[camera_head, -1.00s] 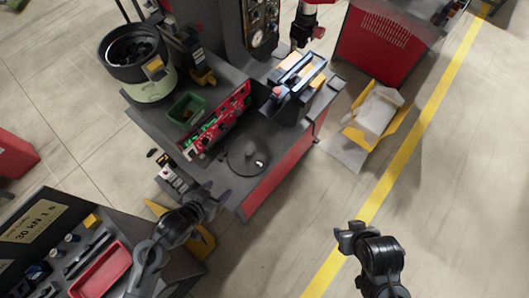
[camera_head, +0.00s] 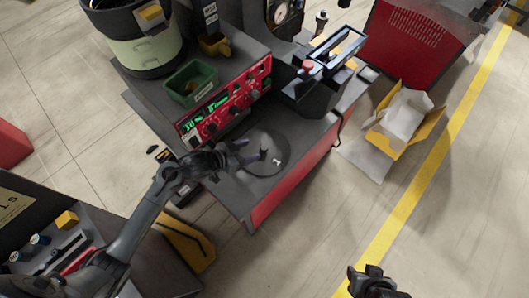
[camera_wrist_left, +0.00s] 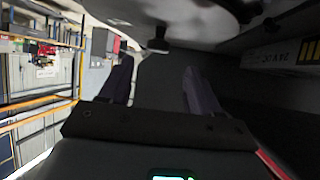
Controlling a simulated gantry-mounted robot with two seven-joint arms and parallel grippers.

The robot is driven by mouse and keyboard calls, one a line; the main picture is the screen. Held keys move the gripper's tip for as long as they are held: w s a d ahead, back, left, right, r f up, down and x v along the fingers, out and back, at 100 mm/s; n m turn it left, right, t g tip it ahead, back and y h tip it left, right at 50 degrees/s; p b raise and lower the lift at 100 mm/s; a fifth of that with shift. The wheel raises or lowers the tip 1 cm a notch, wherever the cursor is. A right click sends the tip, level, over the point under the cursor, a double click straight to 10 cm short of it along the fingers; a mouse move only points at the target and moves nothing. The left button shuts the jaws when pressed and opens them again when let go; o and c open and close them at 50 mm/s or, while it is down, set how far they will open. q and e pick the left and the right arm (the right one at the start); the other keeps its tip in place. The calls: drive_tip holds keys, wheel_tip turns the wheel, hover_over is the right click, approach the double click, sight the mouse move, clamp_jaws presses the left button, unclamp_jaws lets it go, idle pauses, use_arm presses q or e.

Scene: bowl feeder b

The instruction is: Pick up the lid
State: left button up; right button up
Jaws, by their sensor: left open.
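The lid (camera_head: 272,167) is a dark round disc with a small pale-topped knob (camera_head: 277,161), lying flat on the grey table below the red control panel. My left gripper (camera_head: 252,150) is open and empty at the lid's left side, with its fingers pointing toward the knob and overlapping part of the disc in the head view. In the left wrist view the two spread fingers (camera_wrist_left: 158,75) frame the knob (camera_wrist_left: 157,45), which is just beyond the tips; the lid's disc (camera_wrist_left: 190,12) is at the top. My right gripper (camera_head: 368,272) is at the bottom edge, away from the table.
The red control panel (camera_head: 225,110) and green bin (camera_head: 190,84) stand behind the lid. A feeder bowl (camera_head: 130,35) is at the upper left, and a dark raised fixture (camera_head: 318,85) is right of the lid. An open yellow box (camera_head: 403,120) lies on the floor.

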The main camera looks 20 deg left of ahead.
sight(262, 148)
use_arm(q)
drive_tip(key=shift+b+x, duration=0.7)
drive_tip(key=shift+x, duration=3.25)
drive_tip(key=shift+s+d+f, duration=0.1)
drive_tip(key=shift+s+f, duration=0.05)
clamp_jaws()
